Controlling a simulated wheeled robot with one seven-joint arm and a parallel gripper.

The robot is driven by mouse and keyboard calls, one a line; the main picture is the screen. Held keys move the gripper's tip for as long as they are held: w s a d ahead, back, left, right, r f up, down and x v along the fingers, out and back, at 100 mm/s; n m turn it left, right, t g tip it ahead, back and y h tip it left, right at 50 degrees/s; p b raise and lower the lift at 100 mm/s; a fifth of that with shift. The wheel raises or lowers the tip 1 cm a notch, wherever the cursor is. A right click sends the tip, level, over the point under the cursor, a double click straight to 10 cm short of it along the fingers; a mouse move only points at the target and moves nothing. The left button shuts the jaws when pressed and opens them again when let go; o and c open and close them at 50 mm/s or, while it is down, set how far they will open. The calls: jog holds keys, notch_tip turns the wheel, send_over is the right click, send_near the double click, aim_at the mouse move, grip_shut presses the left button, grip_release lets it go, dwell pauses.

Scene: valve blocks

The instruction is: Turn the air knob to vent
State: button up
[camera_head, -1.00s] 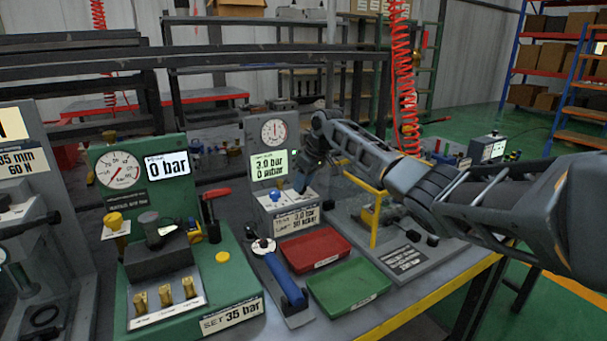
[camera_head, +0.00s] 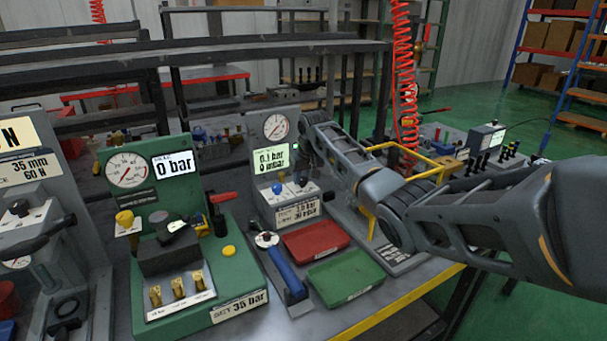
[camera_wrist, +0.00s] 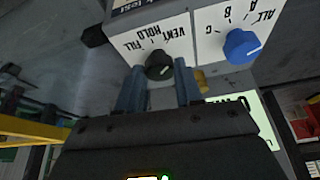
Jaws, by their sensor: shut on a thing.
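The black air knob (camera_wrist: 158,65) sits on a white panel marked FILL, HOLD and VENT in the wrist view. My gripper (camera_wrist: 158,82) is shut on this knob, one finger on each side of it. I cannot read clearly which mark the knob points to. A blue knob (camera_wrist: 241,46) marked A, B, C and ALL sits beside it, apart from the fingers. In the head view the grey test station (camera_head: 260,203) has a round gauge (camera_head: 276,127) and a lit display (camera_head: 270,160) that reads about 0.1 bar and 0 mbar. My arm partly hides the station's right side.
A red tray (camera_head: 316,240) and a green tray (camera_head: 346,278) lie in front of the station. A blue-handled tool (camera_head: 285,272) lies left of them. A green pressure station (camera_head: 222,292) stands further left. A yellow frame (camera_head: 405,153) stands behind my arm.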

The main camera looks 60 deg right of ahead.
dwell(0.3)
jog(key=o, duration=1)
jog(key=shift+o, duration=0.2)
jog(key=v, duration=0.7)
jog(key=shift+r+b, duration=0.3)
jog(key=shift+r, duration=0.05)
jog(key=shift+s+a, duration=0.1)
jog(key=shift+s, duration=0.05)
